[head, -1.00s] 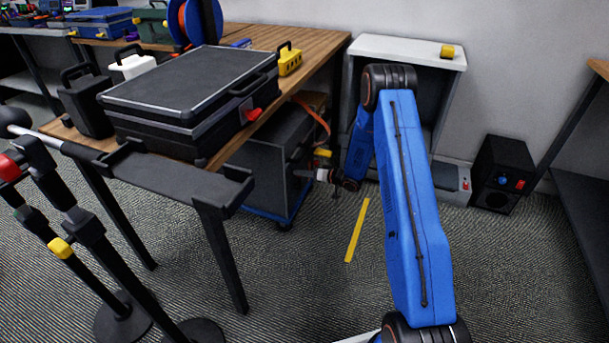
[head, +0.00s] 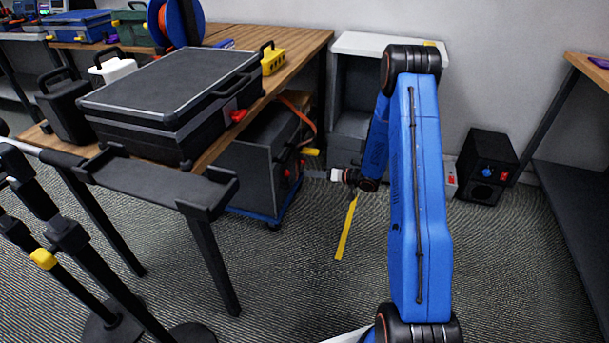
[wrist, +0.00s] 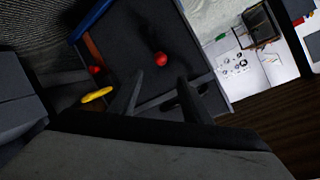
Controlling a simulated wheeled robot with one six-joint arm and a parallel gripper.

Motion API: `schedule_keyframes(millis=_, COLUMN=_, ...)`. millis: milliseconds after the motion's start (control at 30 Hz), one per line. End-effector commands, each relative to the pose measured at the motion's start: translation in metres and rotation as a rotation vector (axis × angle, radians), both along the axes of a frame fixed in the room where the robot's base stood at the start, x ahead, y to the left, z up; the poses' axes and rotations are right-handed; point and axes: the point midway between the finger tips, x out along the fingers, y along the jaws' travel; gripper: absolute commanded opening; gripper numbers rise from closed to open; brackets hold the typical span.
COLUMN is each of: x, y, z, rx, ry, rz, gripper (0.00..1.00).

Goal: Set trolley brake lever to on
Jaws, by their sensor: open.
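The trolley (head: 250,172) is a dark grey box on a blue wheeled base under the wooden table. A yellow-ended lever (head: 310,152) sticks out of its right side; it looks like the brake lever. It also shows in the wrist view (wrist: 97,96), left of my fingers. Its on and off marks cannot be read. My gripper (head: 310,174) is just right of the trolley, below the yellow end in the picture. In the wrist view my gripper (wrist: 160,80) is open and empty, fingers apart, with a red knob (wrist: 160,59) on the dark panel beyond the tips.
The wooden table (head: 285,75) with a large black case (head: 170,85) stands above the trolley. An orange cable (head: 303,117) hangs by the trolley. A grey cabinet (head: 350,110) stands behind my arm, and a black box (head: 487,165) to its right. Open floor lies in front.

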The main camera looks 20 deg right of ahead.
Motion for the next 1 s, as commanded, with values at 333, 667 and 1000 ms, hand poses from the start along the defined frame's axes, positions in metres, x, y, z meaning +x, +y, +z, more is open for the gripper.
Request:
schedule_keyframes(millis=333, x=-0.03, y=-0.028, z=0.015, rx=0.0, ry=-0.001, rz=-0.001, gripper=0.44)
schedule_keyframes(millis=667, x=-0.033, y=-0.03, z=0.016, rx=0.001, ry=0.0, rz=0.001, gripper=0.44)
schedule_keyframes(millis=1000, x=-0.031, y=-0.03, z=0.022, rx=-0.016, ry=-0.004, rz=-0.005, gripper=0.44)
